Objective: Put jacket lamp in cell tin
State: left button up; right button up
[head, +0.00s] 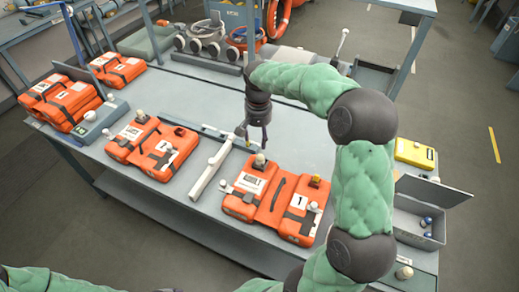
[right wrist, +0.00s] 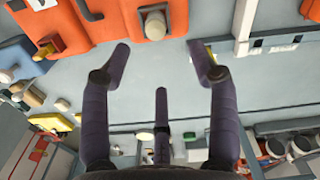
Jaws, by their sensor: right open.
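White-domed lamps sit on the orange jackets; I cannot tell which one is meant. One lamp (head: 260,160) sits on the top edge of the near jacket (head: 240,205) marked ADULT. In the right wrist view a white dome (right wrist: 155,25) lies just beyond the fingertips, between them, against orange. My right gripper (head: 251,138) is open and empty, pointing down just behind that jacket; it also shows in the right wrist view (right wrist: 163,48). The grey tin (head: 408,228) at the right has its lid up and holds small blue-and-white cells (head: 426,222). My left gripper is out of view.
Another orange jacket pack (head: 152,147) lies to the left, with a grey-white bar (head: 211,167) between the packs. A yellow case (head: 415,154) stands behind the tin. A small round white piece (head: 404,272) is in front of it.

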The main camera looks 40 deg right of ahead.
aim_at(260, 155)
jog(key=m+p, duration=0.3)
jog(key=p, duration=0.1)
jog(key=d+m+p, duration=0.1)
jog(key=m+p, duration=0.3)
jog(key=p, duration=0.1)
jog(key=m+y+p, duration=0.1)
jog(key=m+p, duration=0.3)
jog(key=p, duration=0.1)
jog(key=shift+d+f, duration=0.2)
jog(key=f, duration=0.5)
jog(key=shift+a+f, duration=0.1)
jog(key=shift+a, duration=0.15)
jog(key=shift+s+a+f+p, duration=0.15)
jog(key=shift+f+p, duration=0.1)
jog(key=shift+f, duration=1.15)
jog(key=shift+s+f+p, duration=0.1)
jog(key=shift+f+p, duration=0.15)
jog(key=shift+f, duration=1.1)
grip_shut()
